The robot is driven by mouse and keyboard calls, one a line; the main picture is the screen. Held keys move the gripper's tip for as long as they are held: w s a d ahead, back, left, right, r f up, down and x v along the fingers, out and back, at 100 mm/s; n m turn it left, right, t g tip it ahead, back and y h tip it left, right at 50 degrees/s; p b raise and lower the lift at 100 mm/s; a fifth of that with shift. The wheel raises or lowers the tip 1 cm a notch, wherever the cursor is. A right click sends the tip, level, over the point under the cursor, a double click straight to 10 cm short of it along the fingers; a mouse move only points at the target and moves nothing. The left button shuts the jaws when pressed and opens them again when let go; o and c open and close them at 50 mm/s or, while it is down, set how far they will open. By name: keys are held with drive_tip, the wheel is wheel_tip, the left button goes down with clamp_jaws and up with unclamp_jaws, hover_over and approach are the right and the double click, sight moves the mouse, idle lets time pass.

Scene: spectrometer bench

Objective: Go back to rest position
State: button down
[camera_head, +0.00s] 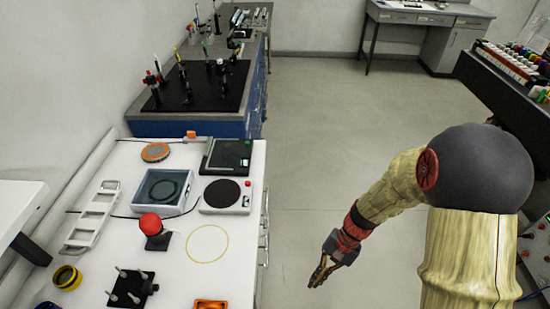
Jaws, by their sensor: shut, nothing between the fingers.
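My gripper (319,272) hangs at the end of my arm, to the right of the white bench (185,275) and above the open floor. Its fingers are together, pointing down and to the left, with nothing held. My arm (390,190) bends from the right side of the picture down to the gripper. The gripper is apart from the bench and from everything on it.
The white bench carries a round-plate device (222,194), a grey box (162,191), a red ball (150,224) on a dark stand and an orange tray (210,304). A blue bench (190,130) stands behind. Floor (330,125) is clear ahead; a dark bench (500,90) with bottles stands right.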

drive_tip(key=s+d+r+n+t+h, duration=0.1)
drive_tip(key=s+d+r+n+t, duration=0.1)
drive_tip(key=r, duration=0.8)
drive_tip(key=s+d+r+n+t+h, duration=0.2)
drive_tip(key=r+t, duration=0.2)
drive_tip(key=r, duration=0.6)
drive_tip(key=s+d+r+n+t+h, duration=0.2)
drive_tip(key=r+t, duration=0.1)
drive_tip(key=r, duration=0.7)
drive_tip(key=shift+s+d+r+n, duration=0.2)
drive_tip(key=shift+d+r+n, duration=0.05)
drive_tip(key=shift+n, duration=0.05)
